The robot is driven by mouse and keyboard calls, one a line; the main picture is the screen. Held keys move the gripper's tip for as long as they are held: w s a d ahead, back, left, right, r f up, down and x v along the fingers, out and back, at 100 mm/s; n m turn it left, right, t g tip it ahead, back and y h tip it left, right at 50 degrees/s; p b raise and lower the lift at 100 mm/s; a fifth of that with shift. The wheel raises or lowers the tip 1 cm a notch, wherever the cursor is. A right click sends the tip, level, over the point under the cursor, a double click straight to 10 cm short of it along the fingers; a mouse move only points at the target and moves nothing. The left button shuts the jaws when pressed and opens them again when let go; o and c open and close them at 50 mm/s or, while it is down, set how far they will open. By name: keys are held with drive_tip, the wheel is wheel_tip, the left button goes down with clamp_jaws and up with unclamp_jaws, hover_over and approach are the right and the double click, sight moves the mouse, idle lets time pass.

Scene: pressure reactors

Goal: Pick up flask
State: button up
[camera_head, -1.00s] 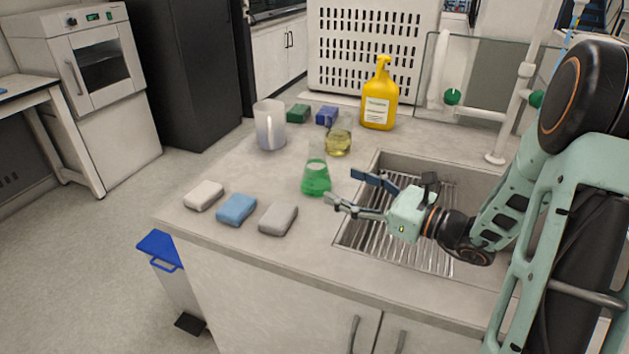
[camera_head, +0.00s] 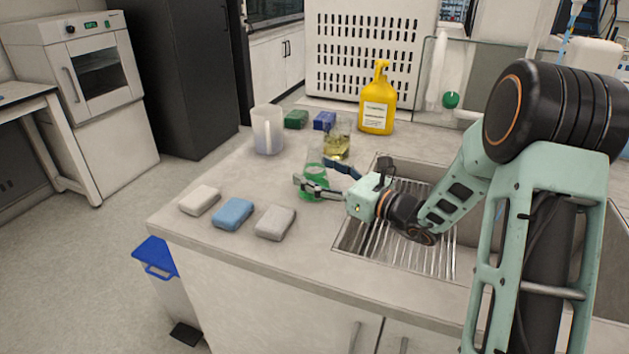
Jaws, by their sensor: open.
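A conical glass flask with green liquid (camera_head: 313,171) stands upright on the counter, left of the sink. A second flask with yellow liquid (camera_head: 337,147) stands behind it, a little to the right. My gripper (camera_head: 318,179) comes in from the right, low over the counter and roughly level. Its jaws are open, with one finger in front of the green flask and the other toward its back right side. The green flask is partly hidden by the near finger. I cannot tell whether either finger touches the glass.
White, blue and grey sponges (camera_head: 233,214) lie along the counter's front left. A frosted beaker (camera_head: 268,130), green and blue boxes (camera_head: 297,119) and a yellow pump bottle (camera_head: 377,101) stand behind. The sink (camera_head: 400,245) lies under my arm. A blue-lidded bin (camera_head: 156,253) stands on the floor.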

drive_tip(key=shift+w+a, duration=0.3)
drive_tip(key=shift+a, duration=0.05)
drive_tip(key=c, duration=1.3)
drive_tip(key=shift+r, duration=0.15)
